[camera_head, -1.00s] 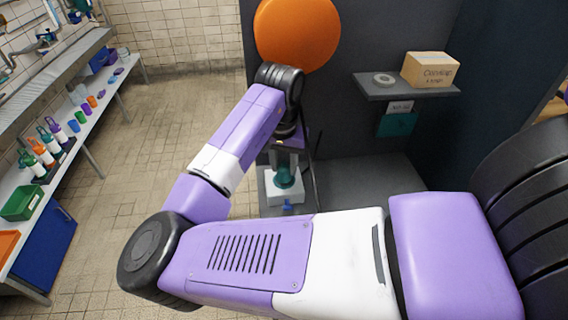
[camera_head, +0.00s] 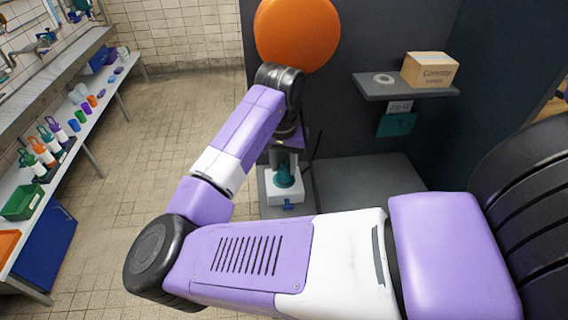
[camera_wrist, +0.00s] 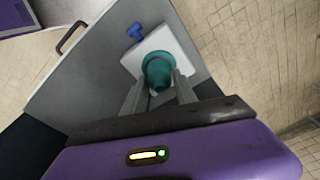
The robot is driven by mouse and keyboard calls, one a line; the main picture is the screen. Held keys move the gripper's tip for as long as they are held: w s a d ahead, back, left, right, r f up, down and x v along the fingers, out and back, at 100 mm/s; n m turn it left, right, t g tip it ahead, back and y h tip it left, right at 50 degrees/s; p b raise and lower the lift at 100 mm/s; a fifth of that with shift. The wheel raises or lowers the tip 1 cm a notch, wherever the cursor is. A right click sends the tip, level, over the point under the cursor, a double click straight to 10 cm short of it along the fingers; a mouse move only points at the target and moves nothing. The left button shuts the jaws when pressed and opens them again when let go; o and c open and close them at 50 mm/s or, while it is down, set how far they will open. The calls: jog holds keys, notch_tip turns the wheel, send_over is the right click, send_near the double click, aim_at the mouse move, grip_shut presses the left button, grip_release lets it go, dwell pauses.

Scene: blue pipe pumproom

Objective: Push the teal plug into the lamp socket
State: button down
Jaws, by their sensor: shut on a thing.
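The teal plug (camera_head: 286,175) is upright at the white block (camera_head: 271,194), which has a blue lever (camera_head: 289,205) on its front. In the wrist view the round teal plug (camera_wrist: 158,70) lies between the two grey fingers of my gripper (camera_wrist: 159,92), which is shut on it. The white block (camera_wrist: 180,46) and blue lever (camera_wrist: 135,32) show just beyond. The plug's lower end is hidden, so I cannot tell how deep it sits or whether the block is the lamp socket.
The block stands on a grey surface (camera_head: 370,185) against dark panels. A shelf (camera_head: 425,92) holds a cardboard box (camera_head: 430,70) and a grey ring (camera_head: 383,79). A bench with bottles (camera_head: 57,130) stands at left; the floor between is clear.

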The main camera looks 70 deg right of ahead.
jog(key=shift+f+b, duration=0.35)
jog(key=shift+f, duration=0.25)
jog(key=c, duration=0.9)
grip_release()
jog(key=shift+r, duration=0.15)
jog(key=r, duration=0.5)
jog(key=a+r, duration=0.1)
jog(key=r, duration=0.1)
jog(key=shift+r+b, duration=0.3)
jog(key=shift+s+f, duration=0.1)
